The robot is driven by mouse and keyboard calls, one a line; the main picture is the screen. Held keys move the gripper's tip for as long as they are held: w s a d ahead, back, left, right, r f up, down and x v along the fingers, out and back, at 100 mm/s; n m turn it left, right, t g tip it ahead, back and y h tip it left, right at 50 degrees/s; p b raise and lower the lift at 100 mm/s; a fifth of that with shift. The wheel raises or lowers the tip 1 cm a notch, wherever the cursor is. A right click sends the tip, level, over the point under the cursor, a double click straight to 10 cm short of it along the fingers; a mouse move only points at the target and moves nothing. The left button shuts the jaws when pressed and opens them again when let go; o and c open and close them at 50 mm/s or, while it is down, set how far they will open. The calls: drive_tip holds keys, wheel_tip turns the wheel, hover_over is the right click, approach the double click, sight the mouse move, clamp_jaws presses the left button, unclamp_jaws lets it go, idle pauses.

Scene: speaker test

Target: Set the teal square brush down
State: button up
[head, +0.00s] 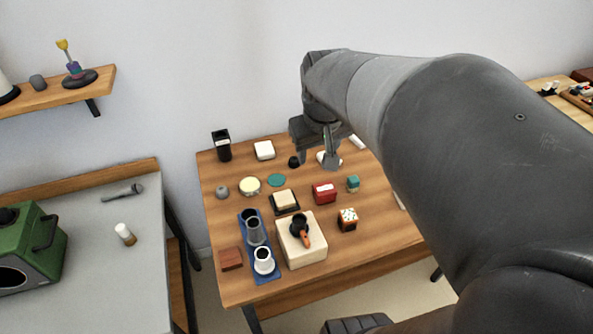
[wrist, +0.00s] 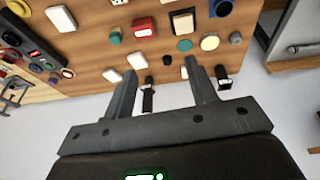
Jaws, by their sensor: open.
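The teal square brush (head: 353,184) appears as a small block with a teal top and stands on the wooden table, right of a red box (head: 324,193). In the wrist view the teal block (wrist: 115,38) is beside the red box (wrist: 143,27). My gripper (head: 317,160) is over the back part of the table, apart from the brush. Its two fingers (wrist: 162,72) are spread wide, with nothing gripped between them. A small dark upright thing (wrist: 148,96) shows between the fingers in the wrist view; I cannot tell what it is.
The wooden table (head: 240,290) holds a teal disc (head: 276,180), a cream block with a black and orange tool (head: 302,240), a blue tray (head: 268,276) with cups, and a black container (head: 222,146). A grey table (head: 100,270) stands left. My arm covers the right side.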

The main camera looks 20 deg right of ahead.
drive_tip(key=s+a+t, duration=0.1)
drive_tip(key=s+a, duration=0.2)
drive_tip(key=s, duration=0.2)
drive_tip(key=s+a+r+t+y, duration=0.1)
drive_tip(key=s+a, duration=0.2)
drive_tip(key=s, duration=0.3)
drive_tip(key=shift+a+r, duration=0.25)
drive_tip(key=shift+a, duration=0.1)
